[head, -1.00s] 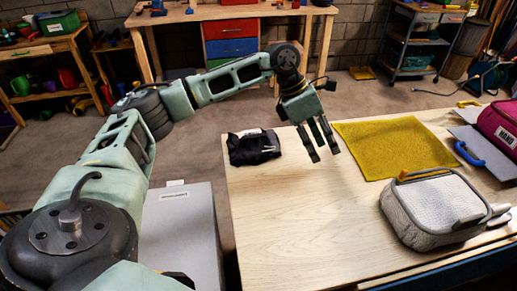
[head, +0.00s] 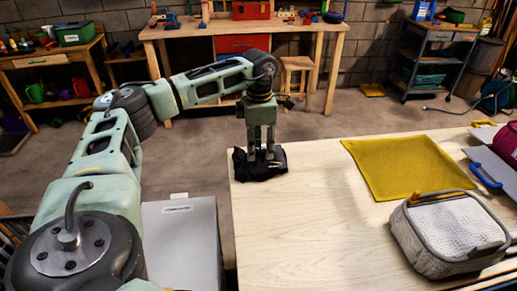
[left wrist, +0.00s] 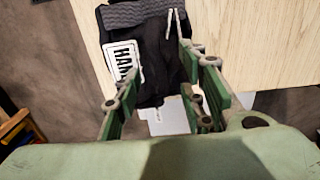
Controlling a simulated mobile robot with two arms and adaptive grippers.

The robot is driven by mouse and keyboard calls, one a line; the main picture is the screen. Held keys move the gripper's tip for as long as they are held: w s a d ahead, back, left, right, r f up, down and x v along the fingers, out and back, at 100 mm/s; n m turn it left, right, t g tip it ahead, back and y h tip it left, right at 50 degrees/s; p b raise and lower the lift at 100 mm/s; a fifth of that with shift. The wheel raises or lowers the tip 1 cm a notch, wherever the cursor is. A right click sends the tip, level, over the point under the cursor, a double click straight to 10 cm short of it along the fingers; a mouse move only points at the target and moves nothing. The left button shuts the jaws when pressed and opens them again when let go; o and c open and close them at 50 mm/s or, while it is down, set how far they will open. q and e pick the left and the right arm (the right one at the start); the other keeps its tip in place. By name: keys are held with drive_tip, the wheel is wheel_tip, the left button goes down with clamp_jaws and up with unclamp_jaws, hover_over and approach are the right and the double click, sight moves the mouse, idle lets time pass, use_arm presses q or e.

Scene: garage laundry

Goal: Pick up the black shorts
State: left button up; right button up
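The black shorts (head: 258,172) lie folded at the table's left far corner in the head view. They also show in the left wrist view (left wrist: 160,65), with a ribbed grey waistband, white drawstrings and a white label reading "HAN", partly covered by a finger. My left gripper (head: 261,156) points down right over the shorts and hides part of them. Its fingers are apart, one on each side of the shorts' middle in the left wrist view (left wrist: 165,85). I cannot tell whether the fingertips touch the cloth. My right gripper is not in view.
The wooden table (head: 300,220) is bare in front and to the right of the shorts. A yellow cloth (head: 405,167) and a grey mesh-topped bag (head: 450,235) lie further right. A grey box (head: 180,245) stands left of the table.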

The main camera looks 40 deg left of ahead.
use_arm(q)
drive_tip(key=shift+f, duration=0.3)
drive_tip(key=shift+c, duration=0.3)
clamp_jaws()
drive_tip(key=shift+w, duration=0.1)
